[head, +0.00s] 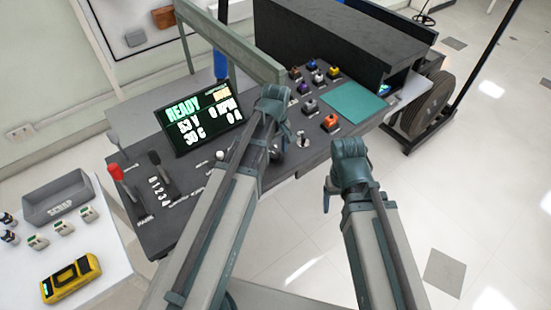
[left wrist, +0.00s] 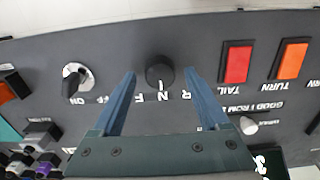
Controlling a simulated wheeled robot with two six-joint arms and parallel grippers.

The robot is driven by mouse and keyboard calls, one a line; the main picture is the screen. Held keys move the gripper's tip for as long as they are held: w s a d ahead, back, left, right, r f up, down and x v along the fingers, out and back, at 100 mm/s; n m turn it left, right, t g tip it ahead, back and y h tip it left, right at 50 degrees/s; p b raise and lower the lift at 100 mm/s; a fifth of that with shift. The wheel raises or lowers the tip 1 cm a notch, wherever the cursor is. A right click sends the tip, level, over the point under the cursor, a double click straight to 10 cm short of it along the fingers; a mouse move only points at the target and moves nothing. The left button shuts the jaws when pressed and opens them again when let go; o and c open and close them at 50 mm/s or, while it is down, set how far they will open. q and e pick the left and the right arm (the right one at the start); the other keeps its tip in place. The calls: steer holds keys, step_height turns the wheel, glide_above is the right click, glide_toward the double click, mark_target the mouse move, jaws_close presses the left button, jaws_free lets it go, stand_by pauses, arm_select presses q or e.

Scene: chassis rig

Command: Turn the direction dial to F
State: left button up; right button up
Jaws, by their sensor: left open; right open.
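The direction dial (left wrist: 160,70) is a round black knob on the dark console, seen in the left wrist view. A white mark on it points down in the picture, at the middle letter N. The letters appear upside down, with F to the left of N and R to the right. My left gripper (left wrist: 160,78) is open, one finger on each side of the dial, with gaps showing. In the head view my left gripper (head: 279,148) is over the console and the dial cannot be made out there. My right gripper (head: 328,196) hangs off the console's front edge, empty.
A white rotary switch (left wrist: 77,78) lies left of the dial. Red TAIL (left wrist: 237,62) and orange TURN (left wrist: 291,61) buttons and a small toggle (left wrist: 249,125) lie right. A lit display (head: 200,118) stands on the console, with a red-knobbed lever (head: 117,172) further left.

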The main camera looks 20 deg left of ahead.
arm_select(q)
steer(key=shift+f, duration=0.3)
arm_select(e)
steer(key=shift+f, duration=0.25)
arm_select(q)
jaws_close()
steer(key=m, duration=0.4)
steer(key=shift+m, duration=2.6)
